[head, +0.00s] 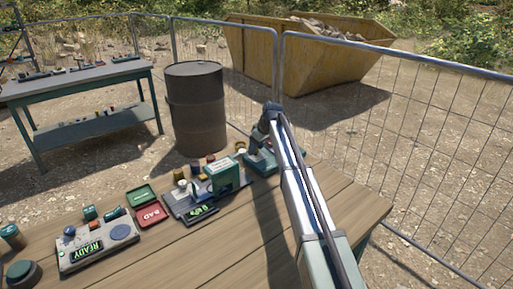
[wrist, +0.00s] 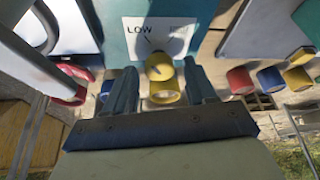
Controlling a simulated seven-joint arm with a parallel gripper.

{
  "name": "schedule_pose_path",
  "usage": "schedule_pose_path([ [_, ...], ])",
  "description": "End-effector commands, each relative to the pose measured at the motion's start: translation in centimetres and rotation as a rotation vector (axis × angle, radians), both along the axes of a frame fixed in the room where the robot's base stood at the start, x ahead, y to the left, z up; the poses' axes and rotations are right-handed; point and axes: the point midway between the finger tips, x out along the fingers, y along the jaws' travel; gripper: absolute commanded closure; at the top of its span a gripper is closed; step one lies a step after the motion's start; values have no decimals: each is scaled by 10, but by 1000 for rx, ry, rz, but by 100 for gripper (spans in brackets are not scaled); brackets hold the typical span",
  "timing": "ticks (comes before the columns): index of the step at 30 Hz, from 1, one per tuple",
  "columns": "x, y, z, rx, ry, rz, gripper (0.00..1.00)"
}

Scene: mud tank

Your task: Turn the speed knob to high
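A yellow speed knob (wrist: 163,92) shows in the wrist view on a teal unit (wrist: 115,22). Behind it is a white label plate (wrist: 178,28) marked LOW at its left; the lettering at its right is too faint to read. My gripper (wrist: 160,68) has one finger on each side of the knob, with gaps visible, so it is open around it. In the head view my gripper (head: 257,148) is down at a teal unit (head: 262,163) at the table's far side; my arm hides part of it, and the knob cannot be made out there.
Red, blue and yellow cylinders (wrist: 270,80) lie right of the unit in the wrist view. The wooden table (head: 240,235) also holds a green machine (head: 224,178), a red BAD tray (head: 151,215) and a READY console (head: 95,248). A mesh fence (head: 410,130) stands behind.

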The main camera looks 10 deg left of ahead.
Motion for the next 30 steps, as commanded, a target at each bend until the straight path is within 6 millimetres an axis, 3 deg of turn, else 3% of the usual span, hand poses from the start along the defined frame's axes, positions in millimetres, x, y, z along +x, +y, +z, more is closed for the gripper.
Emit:
schedule_pose_path([
  [2,0,0,0,0,0,0,53],
  [15,0,0,0,0,0,0,95],
  [23,-1,0,0,0,0,-24,96],
  [30,-2,1,0,0,0,-143,96],
])
